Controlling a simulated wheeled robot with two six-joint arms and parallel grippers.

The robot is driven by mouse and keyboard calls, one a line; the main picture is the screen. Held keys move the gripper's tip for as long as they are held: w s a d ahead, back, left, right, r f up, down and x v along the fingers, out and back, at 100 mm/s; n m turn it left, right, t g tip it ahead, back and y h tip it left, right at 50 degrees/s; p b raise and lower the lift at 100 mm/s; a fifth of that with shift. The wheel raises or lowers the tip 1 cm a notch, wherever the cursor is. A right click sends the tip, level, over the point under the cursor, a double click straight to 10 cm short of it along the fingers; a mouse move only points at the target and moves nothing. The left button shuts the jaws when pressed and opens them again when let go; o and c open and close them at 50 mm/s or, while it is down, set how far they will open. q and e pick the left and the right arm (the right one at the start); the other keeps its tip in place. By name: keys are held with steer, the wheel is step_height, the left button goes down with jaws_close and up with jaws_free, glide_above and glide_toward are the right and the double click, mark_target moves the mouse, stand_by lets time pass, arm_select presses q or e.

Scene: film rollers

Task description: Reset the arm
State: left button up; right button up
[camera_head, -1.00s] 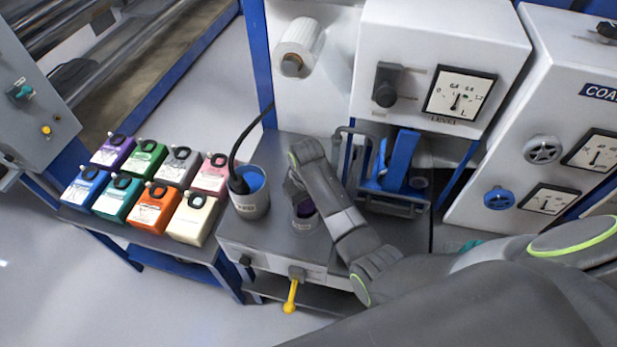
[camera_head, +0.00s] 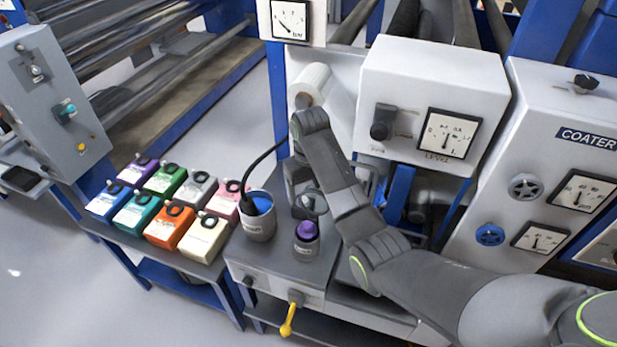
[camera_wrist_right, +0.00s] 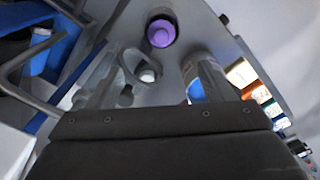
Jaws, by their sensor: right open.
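My right arm comes in from the right, and its gripper (camera_head: 303,192) points down over the grey bench. The gripper is open; its two fingers show apart in the right wrist view (camera_wrist_right: 155,72). A small grey cup with a purple top (camera_head: 306,236) stands upright just below and in front of the gripper; it also shows in the right wrist view (camera_wrist_right: 161,32). A grey ring-shaped piece (camera_wrist_right: 140,66) shows between the fingers; I cannot tell whether it touches them. My left gripper is not in view.
A larger cup with blue inside and a black hose (camera_head: 257,222) stands left of the purple-topped cup. Several coloured canisters (camera_head: 168,229) fill the side table. A white roll (camera_head: 311,85) and the gauge box (camera_head: 432,100) stand behind the arm. A yellow lever (camera_head: 288,318) hangs at the bench front.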

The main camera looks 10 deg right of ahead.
steer(key=s+d+f+m+t, duration=0.1)
steer(key=s+d+f, duration=0.4)
steer(key=s, duration=0.3)
steer(key=s+d+f+m+t, duration=0.1)
steer(key=s+d+f, duration=0.5)
steer(key=s, duration=0.3)
steer(key=s+d+r+m+t+h, duration=0.1)
steer(key=s+d+r, duration=0.15)
steer(key=s, duration=0.85)
steer(key=s+d+r+t+h, duration=0.1)
steer(key=s+d+r, duration=0.15)
steer(key=s, duration=0.75)
step_height(320, 180, down, 32)
steer(key=d+g+b, duration=0.2)
steer(key=b, duration=0.6)
arm_select(q)
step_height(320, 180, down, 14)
steer(key=b, duration=0.6)
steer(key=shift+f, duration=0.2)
arm_select(e)
steer(key=s+f, duration=0.7)
steer(key=f, duration=0.4)
steer(key=s+a+f+g+y, duration=0.1)
steer(key=s+f, duration=0.7)
steer(key=f, duration=0.4)
steer(key=shift+f, duration=0.2)
